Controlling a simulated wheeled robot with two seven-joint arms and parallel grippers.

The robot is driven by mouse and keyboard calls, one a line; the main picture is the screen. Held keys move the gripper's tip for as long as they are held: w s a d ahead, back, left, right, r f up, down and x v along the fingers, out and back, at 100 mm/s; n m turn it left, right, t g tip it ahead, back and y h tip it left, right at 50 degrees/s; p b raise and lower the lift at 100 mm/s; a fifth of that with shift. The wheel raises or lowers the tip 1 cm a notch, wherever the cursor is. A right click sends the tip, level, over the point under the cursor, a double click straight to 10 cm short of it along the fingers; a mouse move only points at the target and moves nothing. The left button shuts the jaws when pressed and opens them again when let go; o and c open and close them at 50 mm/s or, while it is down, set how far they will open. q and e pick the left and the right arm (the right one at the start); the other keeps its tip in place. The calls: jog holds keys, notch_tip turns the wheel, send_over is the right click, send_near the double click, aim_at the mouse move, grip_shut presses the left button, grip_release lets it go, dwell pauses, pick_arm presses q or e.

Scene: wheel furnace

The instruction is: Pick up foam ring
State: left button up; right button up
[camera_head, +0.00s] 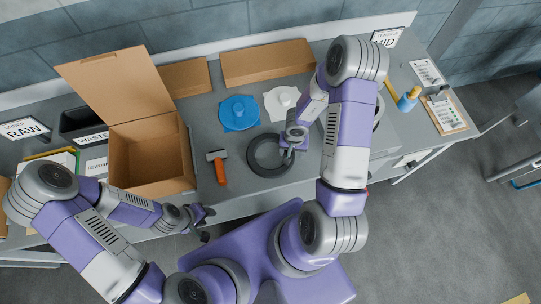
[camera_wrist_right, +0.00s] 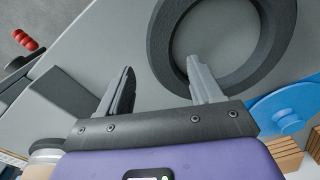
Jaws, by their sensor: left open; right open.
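The foam ring (camera_head: 255,158) is a dark, thick ring lying flat on the grey table; it also shows in the right wrist view (camera_wrist_right: 163,50). My right gripper (camera_head: 289,151) is open over the ring's right side in the head view. In the right wrist view its two fingers (camera_wrist_right: 160,88) point at the ring; one overlaps the ring's wall and the other is outside it. I cannot tell whether they touch it. My left gripper (camera_head: 206,223) is open and empty in front of the table's near edge.
An orange-handled scraper (camera_head: 220,172) lies left of the ring. Behind are a blue disc part (camera_head: 239,113) and a white one (camera_head: 282,102). An open cardboard box (camera_head: 150,155) stands at left. A clipboard (camera_head: 444,115) lies at right.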

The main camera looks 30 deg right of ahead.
notch_tip(320, 180, down, 4)
jog(key=shift+r+b, duration=0.1)
jog(key=shift+b, duration=1.1)
jog(key=shift+r, duration=0.1)
jog(key=c, duration=1.1)
